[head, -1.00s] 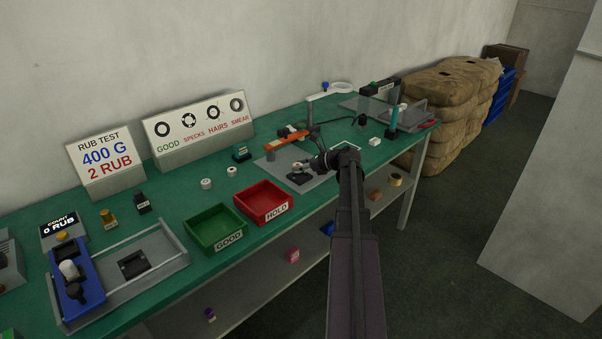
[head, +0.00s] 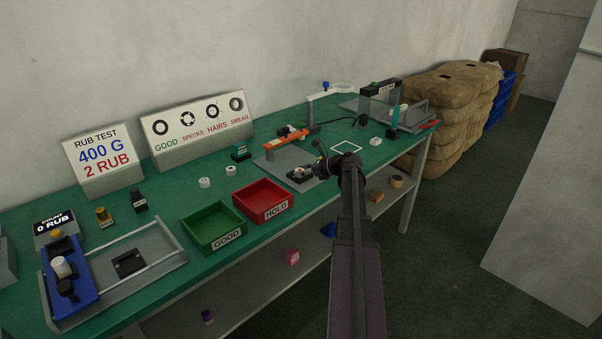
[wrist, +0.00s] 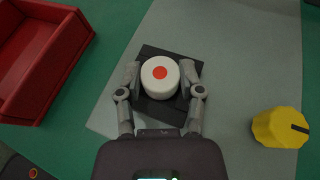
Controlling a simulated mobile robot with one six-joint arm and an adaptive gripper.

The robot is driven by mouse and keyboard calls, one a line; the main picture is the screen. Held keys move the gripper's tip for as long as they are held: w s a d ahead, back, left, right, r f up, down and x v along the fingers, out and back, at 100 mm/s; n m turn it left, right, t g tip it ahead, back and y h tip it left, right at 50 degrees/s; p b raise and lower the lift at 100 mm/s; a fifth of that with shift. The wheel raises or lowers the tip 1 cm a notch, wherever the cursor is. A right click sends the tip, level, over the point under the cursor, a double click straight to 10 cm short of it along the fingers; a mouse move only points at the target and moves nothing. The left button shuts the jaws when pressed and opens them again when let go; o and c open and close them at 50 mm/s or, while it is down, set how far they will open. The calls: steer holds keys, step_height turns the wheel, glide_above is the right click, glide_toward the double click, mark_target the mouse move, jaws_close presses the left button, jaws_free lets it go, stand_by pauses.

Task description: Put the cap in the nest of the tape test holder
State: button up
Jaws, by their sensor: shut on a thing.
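The white cap (wrist: 160,77) with a red dot on top is held between the two fingers of my gripper (wrist: 160,88). In the wrist view it sits over the middle of the black nest block (wrist: 153,109). The block rests on the grey plate of the tape test holder (wrist: 232,65). In the head view the cap (head: 298,172) shows small and white, at or just above the black block. The cap's underside is hidden, so I cannot tell whether it is seated.
The red HOLD bin (head: 262,203) stands left of the plate, with the green GOOD bin (head: 214,229) beside it. A yellow knob (wrist: 280,127) is to the right in the wrist view. An orange bar (head: 286,140) lies behind the nest. Two white caps (head: 205,183) stand on the bench.

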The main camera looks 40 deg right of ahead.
steer(key=shift+f, duration=0.2)
steer(key=o, duration=0.8)
steer(key=shift+r, duration=0.15)
steer(key=shift+r, duration=0.15)
steer(key=p+v, duration=0.4)
steer(key=v, duration=0.6)
steer(key=shift+s+d+r, duration=0.1)
steer(key=shift+s+d, duration=0.1)
steer(key=shift+s, duration=0.05)
steer(key=shift+s+d+r+p, duration=0.2)
steer(key=shift+s+d+p, duration=0.1)
steer(key=shift+s, duration=0.3)
